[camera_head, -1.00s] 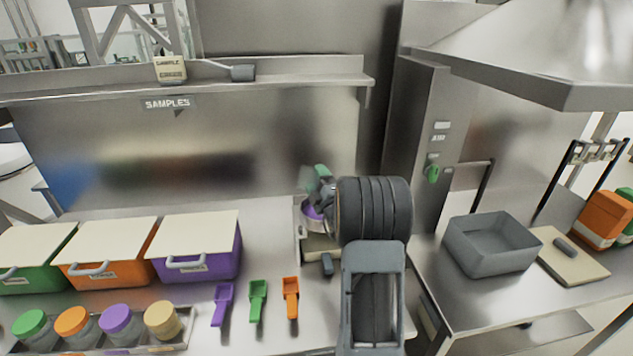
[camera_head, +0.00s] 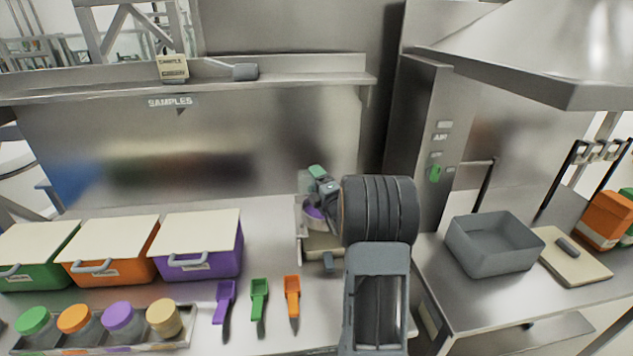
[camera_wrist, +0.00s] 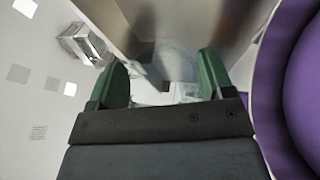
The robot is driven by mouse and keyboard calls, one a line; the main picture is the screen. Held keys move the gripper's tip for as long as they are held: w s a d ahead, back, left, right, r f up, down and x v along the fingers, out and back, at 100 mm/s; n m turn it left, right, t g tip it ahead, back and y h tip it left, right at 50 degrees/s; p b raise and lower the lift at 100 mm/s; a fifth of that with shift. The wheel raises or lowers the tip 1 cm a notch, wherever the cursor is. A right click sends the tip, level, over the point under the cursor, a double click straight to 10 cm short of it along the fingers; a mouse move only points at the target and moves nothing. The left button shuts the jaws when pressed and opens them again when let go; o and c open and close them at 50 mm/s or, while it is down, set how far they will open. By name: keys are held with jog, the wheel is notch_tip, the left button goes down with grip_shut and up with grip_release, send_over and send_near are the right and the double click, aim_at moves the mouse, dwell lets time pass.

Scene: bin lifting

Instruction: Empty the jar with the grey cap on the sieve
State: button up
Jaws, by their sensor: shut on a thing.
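My gripper (camera_head: 318,174), with green fingers, is raised over the device at the right of the bench. In the wrist view the fingers (camera_wrist: 160,85) are shut on a clear, see-through jar (camera_wrist: 172,62), whose outline is faint. No grey cap shows on it. In the head view the jar is a pale patch (camera_head: 305,184) left of the fingers. Below the gripper is a pale round rim with purple inside (camera_head: 313,212), seemingly the sieve, partly hidden by my arm. In the wrist view a large purple round shape (camera_wrist: 300,90) fills the right edge.
Jars with green, orange, purple and tan caps stand in a rack (camera_head: 185,338) at front left. Three lidded bins (camera_head: 197,262) stand behind them. Purple, green and orange scoops (camera_head: 259,298) lie beside. A grey open bin (camera_head: 470,256) is on the right table.

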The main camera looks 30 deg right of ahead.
jog(key=shift+w+a+r+n+g+y+p, duration=0.15)
jog(key=shift+r+n+g, duration=0.1)
jog(key=shift+n, duration=0.35)
jog(key=shift+s+a+r+n+g+y+p, duration=0.15)
jog(key=shift+r+n, duration=0.1)
jog(key=shift+n, duration=0.35)
jog(key=shift+w+f, duration=0.1)
jog(key=shift+w, duration=0.05)
jog(key=shift+a+r+n+g+p, duration=0.1)
jog(key=shift+r+n+g+p, duration=0.4)
jog(key=shift+n, duration=0.7)
jog(key=shift+a+r+n, duration=0.1)
jog(key=shift+r+n, duration=0.05)
jog(key=shift+n, duration=0.25)
jog(key=shift+w, duration=0.1)
